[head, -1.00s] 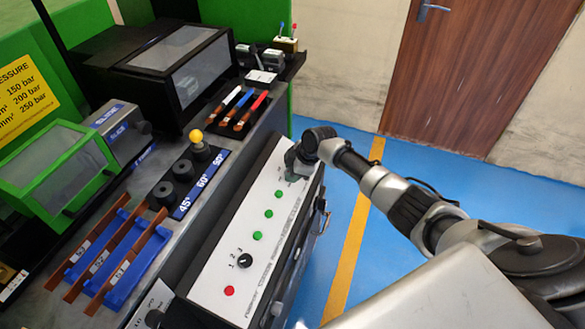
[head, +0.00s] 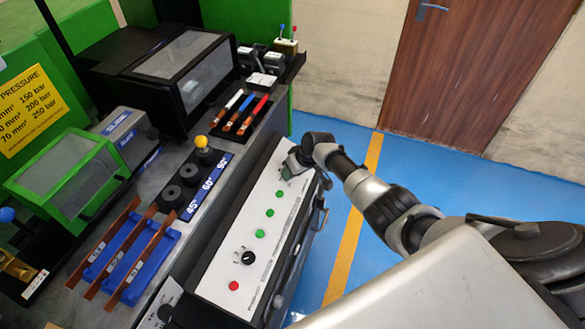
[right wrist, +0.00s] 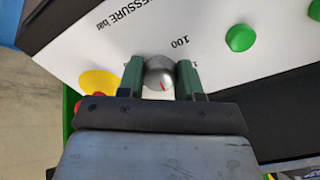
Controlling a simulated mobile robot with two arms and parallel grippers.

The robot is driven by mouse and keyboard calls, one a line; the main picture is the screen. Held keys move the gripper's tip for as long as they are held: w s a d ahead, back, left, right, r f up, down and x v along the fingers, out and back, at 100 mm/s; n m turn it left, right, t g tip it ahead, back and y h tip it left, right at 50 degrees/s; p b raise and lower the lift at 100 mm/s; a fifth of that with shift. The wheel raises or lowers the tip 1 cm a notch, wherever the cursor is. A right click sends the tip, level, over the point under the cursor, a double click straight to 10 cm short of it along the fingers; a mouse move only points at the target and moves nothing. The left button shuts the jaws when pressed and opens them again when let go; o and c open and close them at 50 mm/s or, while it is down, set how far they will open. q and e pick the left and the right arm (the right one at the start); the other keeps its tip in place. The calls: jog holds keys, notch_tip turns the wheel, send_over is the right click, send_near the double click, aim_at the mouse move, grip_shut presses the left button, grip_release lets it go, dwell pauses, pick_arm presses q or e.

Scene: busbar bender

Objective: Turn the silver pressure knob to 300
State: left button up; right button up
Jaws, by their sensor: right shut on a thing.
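The silver pressure knob (right wrist: 159,73) sits on the white control panel (right wrist: 95,50), between the two green fingers of my right gripper (right wrist: 160,80). The fingers are shut on it from both sides. A red pointer mark shows on the knob's face. The label "PRESSURE bar" and the number 100 are readable beside it; the number 300 is not visible. In the head view my right gripper (head: 289,170) is at the far end of the panel (head: 215,278) and hides the knob. My left gripper is not in view.
Green buttons (head: 260,233), a black selector knob (head: 247,257) and a red button (head: 233,286) line the panel. A yellow disc (right wrist: 98,82) with red lies beside the knob. Black cylindrical dies (head: 168,196) and blue trays with copper bars (head: 135,275) are to the left.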

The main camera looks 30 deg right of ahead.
jog(key=m, duration=0.2)
jog(key=m+p, duration=0.1)
jog(key=shift+r+m, duration=0.2)
jog(key=shift+m, duration=0.2)
jog(key=m+p, duration=0.1)
jog(key=m, duration=0.2)
jog(key=shift+m+p, duration=0.3)
jog(key=shift+p, duration=0.05)
jog(key=m+p, duration=0.1)
jog(key=m, duration=0.5)
jog(key=shift+w+p, duration=0.1)
jog(key=shift+p, duration=0.2)
jog(key=m, duration=0.4)
jog(key=shift+m+p, duration=0.35)
jog(key=shift+m, duration=0.05)
jog(key=m, duration=0.4)
jog(key=shift+f, duration=0.1)
jog(key=shift+m, duration=0.4)
jog(key=o, duration=0.9)
